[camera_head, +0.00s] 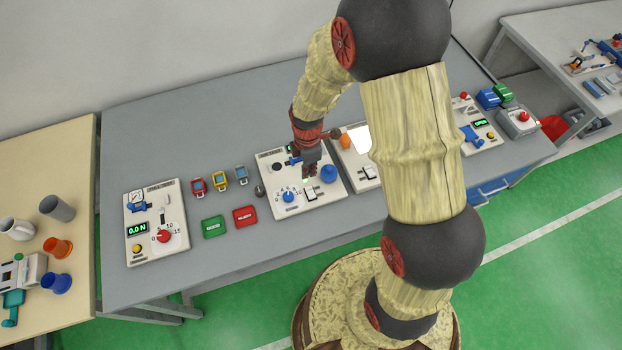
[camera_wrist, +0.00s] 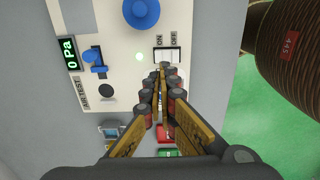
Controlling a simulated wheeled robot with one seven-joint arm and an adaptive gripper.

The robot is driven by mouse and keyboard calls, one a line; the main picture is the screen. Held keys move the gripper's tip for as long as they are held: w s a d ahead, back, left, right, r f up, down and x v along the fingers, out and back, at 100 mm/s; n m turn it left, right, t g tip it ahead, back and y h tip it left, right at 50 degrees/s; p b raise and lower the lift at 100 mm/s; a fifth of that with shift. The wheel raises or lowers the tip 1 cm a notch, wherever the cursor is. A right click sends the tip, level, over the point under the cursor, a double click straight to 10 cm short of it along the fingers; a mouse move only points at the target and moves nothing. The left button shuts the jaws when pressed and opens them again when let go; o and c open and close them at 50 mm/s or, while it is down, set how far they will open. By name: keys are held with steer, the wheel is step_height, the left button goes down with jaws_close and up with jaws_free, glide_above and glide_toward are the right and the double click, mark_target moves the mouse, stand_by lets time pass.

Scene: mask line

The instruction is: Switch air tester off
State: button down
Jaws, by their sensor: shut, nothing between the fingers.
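The air tester is a white panel (camera_head: 266,180) near the middle of the grey bench, marked "AIR TEST" in the wrist view (camera_wrist: 116,22). Its display (camera_wrist: 69,53) reads 0 Pa in green. Its white rocker switch (camera_wrist: 167,55) has ON and OFF labels beside it; the switch also shows in the head view (camera_head: 309,194). In the head view my gripper (camera_head: 310,175) is above the panel.
A blue knob (camera_wrist: 141,11) and a blue clamp (camera_wrist: 93,57) stand on the panel. A second panel (camera_head: 362,182) adjoins on the right. Green (camera_head: 213,227) and red (camera_head: 245,216) trays lie left, beyond them a force-gauge panel (camera_head: 148,243). Bare bench (camera_head: 300,228) lies in front.

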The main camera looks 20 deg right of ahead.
steer(key=shift+w+d+r, duration=0.1)
steer(key=shift+w+r, duration=0.05)
steer(key=shift+r, duration=1.05)
steer(key=shift+w+d+r, duration=0.1)
steer(key=shift+w+r, duration=0.05)
steer(key=shift+r, duration=1)
steer(key=s+d+r+m+t+b, duration=0.1)
steer(key=s+r+m+t+b, duration=0.4)
steer(key=s+r+m+b, duration=0.6)
steer(key=s+r+m, duration=0.6)
steer(key=s+m, duration=0.1)
steer(key=shift+d+t, duration=0.3)
